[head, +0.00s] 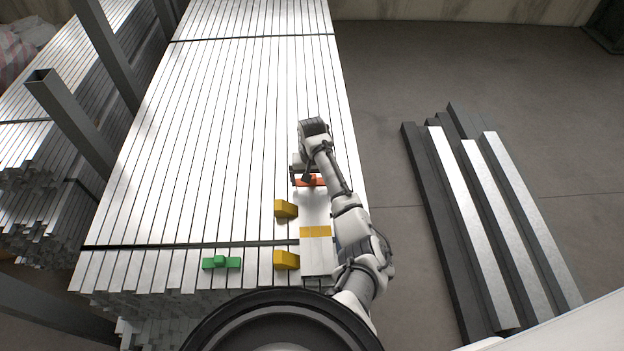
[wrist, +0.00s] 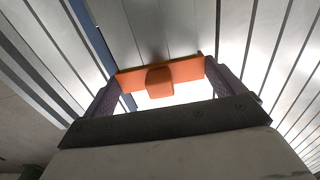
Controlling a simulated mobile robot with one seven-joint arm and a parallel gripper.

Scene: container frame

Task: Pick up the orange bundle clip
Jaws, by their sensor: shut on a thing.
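The orange bundle clip (head: 312,182) shows in the head view at the far end of a short raised stack of bars, partly hidden by my arm. In the wrist view the orange clip (wrist: 160,80) is a flat bar with a raised block in its middle, and it spans the gap between my two dark fingers. My gripper (wrist: 163,82) is shut on the clip, one finger at each end of it. In the head view my gripper (head: 309,178) is at the right part of the large bar bundle. I cannot tell whether the clip touches the bars below.
Two yellow blocks (head: 286,208) (head: 287,260) and a green clip (head: 221,262) sit on the bundle of metal bars (head: 200,150). A yellow band (head: 315,231) crosses the short stack. Grey posts (head: 70,120) stand at left. Loose beams (head: 490,220) lie on the floor at right.

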